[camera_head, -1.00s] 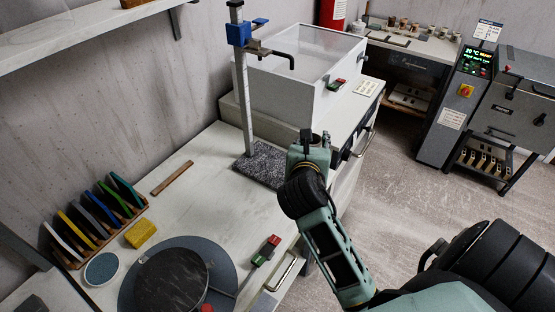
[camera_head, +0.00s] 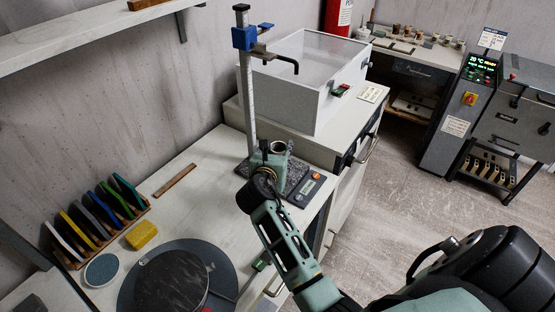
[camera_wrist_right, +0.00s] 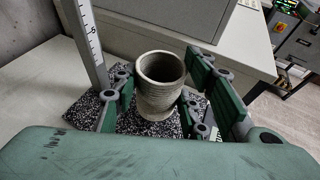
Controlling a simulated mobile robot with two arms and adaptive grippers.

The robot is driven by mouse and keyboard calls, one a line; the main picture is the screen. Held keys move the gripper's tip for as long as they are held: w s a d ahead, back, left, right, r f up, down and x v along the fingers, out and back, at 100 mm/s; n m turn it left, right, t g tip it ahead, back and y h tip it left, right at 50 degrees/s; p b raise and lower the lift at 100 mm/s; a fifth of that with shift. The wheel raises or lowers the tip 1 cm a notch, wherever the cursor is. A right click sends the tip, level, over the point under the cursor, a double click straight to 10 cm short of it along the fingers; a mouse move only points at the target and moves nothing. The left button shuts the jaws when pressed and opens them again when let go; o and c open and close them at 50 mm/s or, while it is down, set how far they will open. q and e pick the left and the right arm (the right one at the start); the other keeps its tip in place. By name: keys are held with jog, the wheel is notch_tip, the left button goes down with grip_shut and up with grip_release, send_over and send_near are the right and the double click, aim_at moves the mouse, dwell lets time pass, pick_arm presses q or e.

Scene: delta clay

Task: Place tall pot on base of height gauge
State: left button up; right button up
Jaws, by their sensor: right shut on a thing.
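The tall pot (camera_wrist_right: 160,82) is a grey-beige ribbed cylinder with an open top. It stands upright between the fingers of my right gripper (camera_wrist_right: 157,103), which is shut on it. In the head view the pot's rim (camera_head: 279,147) shows just above my right gripper (camera_head: 272,158). The height gauge (camera_head: 247,105) has a steel column with a blue slider. Its dark speckled base (camera_head: 297,171) lies under the pot, partly hidden by my gripper. I cannot tell whether the pot touches the base. My left gripper is not in view.
A white box with a clear lid (camera_head: 315,75) stands behind. A turntable (camera_head: 172,282), yellow sponge (camera_head: 141,235) and wooden strip (camera_head: 175,180) are to the left.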

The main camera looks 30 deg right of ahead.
notch_tip(320, 180, down, 2)
jog(key=shift+f, duration=0.15)
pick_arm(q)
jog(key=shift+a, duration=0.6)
pick_arm(e)
jog(key=shift+f, duration=0.1)
jog(key=o, duration=1.3)
jog(key=shift+f, duration=0.1)
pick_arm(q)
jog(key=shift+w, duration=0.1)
pick_arm(e)
jog(key=shift+s+r, duration=0.1)
jog(key=shift+r, duration=0.15)
pick_arm(q)
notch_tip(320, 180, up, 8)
jog(key=p, duration=0.8)
pick_arm(e)
jog(key=shift+v, duration=5.9)
